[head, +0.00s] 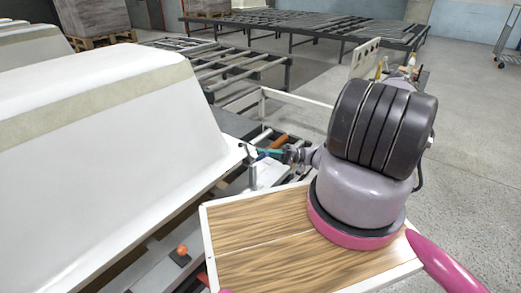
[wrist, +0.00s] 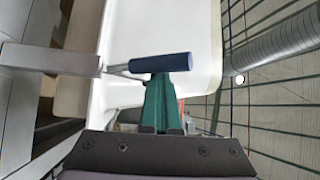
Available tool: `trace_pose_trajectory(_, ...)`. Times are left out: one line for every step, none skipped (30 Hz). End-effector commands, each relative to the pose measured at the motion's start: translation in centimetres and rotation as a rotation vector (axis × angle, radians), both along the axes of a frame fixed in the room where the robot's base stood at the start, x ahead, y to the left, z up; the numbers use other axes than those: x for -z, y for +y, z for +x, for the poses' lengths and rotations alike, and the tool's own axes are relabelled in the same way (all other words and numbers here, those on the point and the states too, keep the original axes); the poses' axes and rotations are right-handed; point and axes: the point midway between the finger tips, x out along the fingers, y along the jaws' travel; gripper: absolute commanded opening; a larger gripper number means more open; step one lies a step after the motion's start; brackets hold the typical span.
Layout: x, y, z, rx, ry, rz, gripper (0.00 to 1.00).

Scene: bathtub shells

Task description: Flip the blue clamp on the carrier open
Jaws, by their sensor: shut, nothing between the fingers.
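The blue clamp handle (wrist: 160,63) shows in the wrist view as a short dark blue cylinder lying crosswise. A thin metal rod joins it to a pale grey bar (wrist: 55,60) on the left. My gripper (wrist: 160,82) has green fingers, shut together and empty. Their tips are right at the blue handle, which overlaps them in the picture; I cannot tell whether they touch. In the head view my gripper (head: 262,151) is beside the corner of the white tub shell (head: 100,120). The blue handle cannot be made out there.
A grey post (head: 252,178) stands below my gripper. An orange handle (head: 279,141) is just behind it, and an orange knob (head: 182,249) is low by the shell's edge. Roller conveyors (head: 305,28) stand behind. Open concrete floor lies to the right.

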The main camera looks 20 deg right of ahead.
Motion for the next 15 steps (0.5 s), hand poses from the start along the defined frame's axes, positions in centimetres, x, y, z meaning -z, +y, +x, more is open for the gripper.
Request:
trace_pose_trajectory(0.3, -0.1, -0.3, 0.0, 0.0, 0.0, 0.0)
trace_pose_trajectory(0.4, -0.2, -0.4, 0.0, 0.0, 0.0, 0.0)
trace_pose_trajectory(0.5, -0.3, -0.5, 0.0, 0.001, 0.0, 0.0)
trace_pose_trajectory(0.6, -0.4, -0.6, 0.0, 0.001, 0.0, 0.0)
trace_pose_trajectory(0.7, -0.5, -0.7, 0.0, 0.0, 0.0, 0.0)
trace_pose_trajectory(0.9, -0.5, -0.8, 0.0, 0.0, 0.0, 0.0)
trace_pose_trajectory(1.0, -0.6, -0.9, 0.0, 0.0, 0.0, 0.0)
trace_pose_trajectory(1.1, -0.6, -1.0, 0.0, 0.001, 0.0, 0.0)
trace_pose_trajectory(1.2, -0.7, -1.0, 0.0, 0.001, 0.0, 0.0)
trace_pose_trajectory(1.3, -0.8, -1.1, 0.0, 0.001, -0.001, 0.0)
trace_pose_trajectory(1.4, -0.8, -1.2, -0.001, 0.001, -0.001, 0.0)
trace_pose_trajectory(1.5, -0.9, -1.2, -0.001, 0.001, -0.002, 0.0)
trace_pose_trajectory(1.6, -0.9, -1.3, -0.002, 0.001, -0.003, 0.0)
trace_pose_trajectory(1.7, -1.0, -1.4, -0.002, 0.001, -0.003, 0.0)
trace_pose_trajectory(1.8, -1.0, -1.4, -0.002, 0.002, -0.004, 0.0)
